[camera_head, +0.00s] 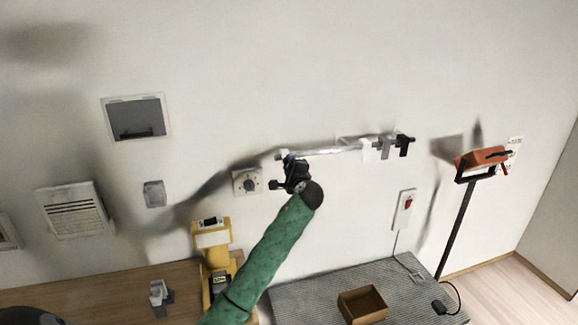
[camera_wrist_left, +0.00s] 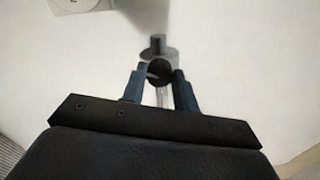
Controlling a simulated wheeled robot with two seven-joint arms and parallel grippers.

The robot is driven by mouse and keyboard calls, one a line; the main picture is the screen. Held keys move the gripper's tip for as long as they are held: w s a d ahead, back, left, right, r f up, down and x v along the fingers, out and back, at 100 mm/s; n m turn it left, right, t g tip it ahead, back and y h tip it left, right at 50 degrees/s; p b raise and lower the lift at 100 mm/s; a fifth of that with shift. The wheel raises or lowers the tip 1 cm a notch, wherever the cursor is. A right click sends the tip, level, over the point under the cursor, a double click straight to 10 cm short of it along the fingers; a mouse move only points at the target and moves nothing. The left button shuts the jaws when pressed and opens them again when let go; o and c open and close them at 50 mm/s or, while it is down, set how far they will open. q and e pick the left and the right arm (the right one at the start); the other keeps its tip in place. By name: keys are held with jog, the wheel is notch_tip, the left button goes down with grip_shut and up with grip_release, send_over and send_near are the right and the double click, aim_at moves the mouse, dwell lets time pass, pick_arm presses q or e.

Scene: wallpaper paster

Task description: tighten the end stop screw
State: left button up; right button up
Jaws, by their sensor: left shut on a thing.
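A silvery rail (camera_head: 325,151) runs along the wall in the head view. My left gripper (camera_head: 287,162), at the end of the green-sleeved arm, is at the rail's left end and hides part of it. In the left wrist view the two fingers of my left gripper (camera_wrist_left: 159,78) are shut on a dark round screw knob (camera_wrist_left: 159,70), one finger on each side. A grey end stop (camera_wrist_left: 158,48) with a disc and a stub shows just beyond the knob. My right gripper is not in view.
A round dial plate (camera_head: 247,182) is on the wall just left of the gripper. A grey bracket (camera_head: 385,148) and a black clamp (camera_head: 404,146) sit at the rail's right end. Below are a ribbed grey mat (camera_head: 320,295), an open box (camera_head: 362,305) and a yellow device (camera_head: 212,240).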

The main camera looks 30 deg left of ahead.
pick_arm(q)
jog(key=shift+f+m, duration=0.15)
jog(key=shift+m, duration=0.15)
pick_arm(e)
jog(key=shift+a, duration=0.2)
pick_arm(q)
jog(key=o, duration=1)
jog(key=shift+c, duration=0.2)
jog(key=shift+d, duration=0.1)
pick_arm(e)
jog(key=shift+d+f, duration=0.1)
pick_arm(q)
jog(key=shift+s+d+b, duration=0.2)
jog(key=shift+s+b, duration=0.05)
jog(key=shift+b, duration=0.1)
jog(key=b+v, duration=0.3)
jog(key=v, duration=0.4)
jog(key=shift+b, duration=0.35)
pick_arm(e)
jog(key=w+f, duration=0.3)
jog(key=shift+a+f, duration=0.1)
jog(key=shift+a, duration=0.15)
